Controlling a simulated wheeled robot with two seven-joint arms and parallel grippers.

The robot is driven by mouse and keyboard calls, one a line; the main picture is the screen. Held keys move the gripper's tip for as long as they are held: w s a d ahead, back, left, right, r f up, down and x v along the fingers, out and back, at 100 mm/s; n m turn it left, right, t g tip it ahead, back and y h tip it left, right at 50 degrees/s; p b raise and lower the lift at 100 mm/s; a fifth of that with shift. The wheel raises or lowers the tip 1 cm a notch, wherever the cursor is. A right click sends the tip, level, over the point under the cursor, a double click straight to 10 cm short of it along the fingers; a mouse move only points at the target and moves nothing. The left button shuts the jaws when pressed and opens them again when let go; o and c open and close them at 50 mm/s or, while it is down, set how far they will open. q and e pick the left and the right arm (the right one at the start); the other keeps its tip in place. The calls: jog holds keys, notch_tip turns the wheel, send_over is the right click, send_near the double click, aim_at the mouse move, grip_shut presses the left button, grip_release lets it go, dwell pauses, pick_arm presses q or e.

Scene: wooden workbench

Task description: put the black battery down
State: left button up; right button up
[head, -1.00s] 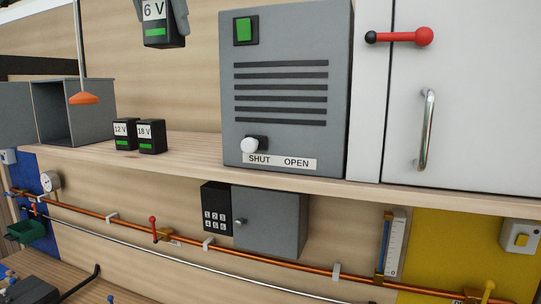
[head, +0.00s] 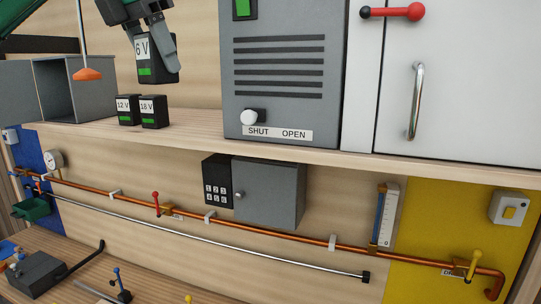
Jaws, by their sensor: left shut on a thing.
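My left gripper (head: 152,42) comes down from the top left of the head view and is shut on a black battery (head: 147,62) marked 6 V with a green band. The battery is held roughly upright in the air above the wooden shelf (head: 190,122), apart from it. Below it on the shelf stand two similar black batteries, one marked 12 V (head: 127,111) and one marked 18 V (head: 151,111). My right gripper is not in view.
A grey box with vents (head: 282,105) stands right of the batteries, with a white knob (head: 248,117). An open grey box (head: 82,85) stands at the left, with an orange hanging piece (head: 88,74) before it. Bare shelf lies between the 18 V battery and the vented box.

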pick_arm(q)
jog(key=s+a+f+m+g+y, duration=0.1)
jog(key=f+m, duration=0.8)
jog(key=f, duration=1.1)
jog(key=s+a+f+m+g+y, duration=0.1)
jog(key=s+f+m+g, duration=0.3)
jog(key=f+m, duration=0.6)
jog(key=s+a+f+m+g, duration=0.2)
jog(key=f+m, duration=0.8)
jog(key=f, duration=1.9)
jog(key=shift+s+f+g+y, duration=0.35)
jog(key=shift+s+g, duration=0.25)
jog(key=shift+s, duration=0.65)
jog(key=shift+a, duration=0.1)
notch_tip(320, 180, down, 10)
jog(key=b, duration=1)
